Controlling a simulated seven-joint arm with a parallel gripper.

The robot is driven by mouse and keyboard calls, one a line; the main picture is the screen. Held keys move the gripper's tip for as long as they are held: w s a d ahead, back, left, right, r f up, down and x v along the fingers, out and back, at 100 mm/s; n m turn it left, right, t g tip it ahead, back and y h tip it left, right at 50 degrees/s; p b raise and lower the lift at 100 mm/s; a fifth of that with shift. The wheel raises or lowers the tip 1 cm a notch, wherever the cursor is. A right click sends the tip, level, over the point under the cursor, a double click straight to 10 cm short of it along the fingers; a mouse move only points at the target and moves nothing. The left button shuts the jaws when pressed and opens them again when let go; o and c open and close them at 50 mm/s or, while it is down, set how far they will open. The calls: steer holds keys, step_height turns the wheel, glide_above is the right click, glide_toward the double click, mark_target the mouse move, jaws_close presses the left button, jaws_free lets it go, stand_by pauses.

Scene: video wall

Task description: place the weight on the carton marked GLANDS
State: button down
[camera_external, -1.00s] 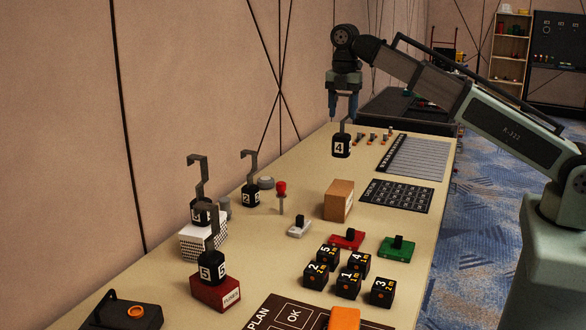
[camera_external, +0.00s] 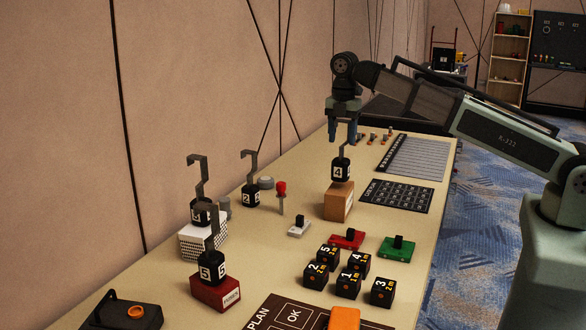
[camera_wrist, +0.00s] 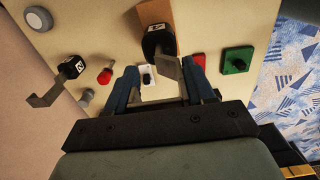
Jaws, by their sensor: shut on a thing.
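A black weight marked 4 (camera_external: 341,169) with a tall grey hook hangs from my gripper (camera_external: 344,136), which is shut on the hook. The weight is upright, at the top of a brown carton (camera_external: 338,203); I cannot tell whether it touches. The carton has a pale label on its right side, too small to read. In the wrist view, my gripper (camera_wrist: 164,88) has its blue fingers by the hook, and the black weight (camera_wrist: 158,40) covers part of the brown carton (camera_wrist: 156,12).
A weight marked 5 (camera_external: 211,268) stands on a red FUSES carton (camera_external: 216,293); another weight (camera_external: 201,212) stands on a white carton (camera_external: 198,246). A weight marked 2 (camera_external: 250,196) and a red-topped post (camera_external: 281,190) are left of the brown carton. Several numbered cubes (camera_external: 349,281) sit in front.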

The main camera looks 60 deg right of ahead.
steer(key=shift+f, duration=1.3)
steer(key=shift+c, duration=2)
jaws_free()
step_height(320, 180, up, 12)
steer(key=shift+r, duration=0.15)
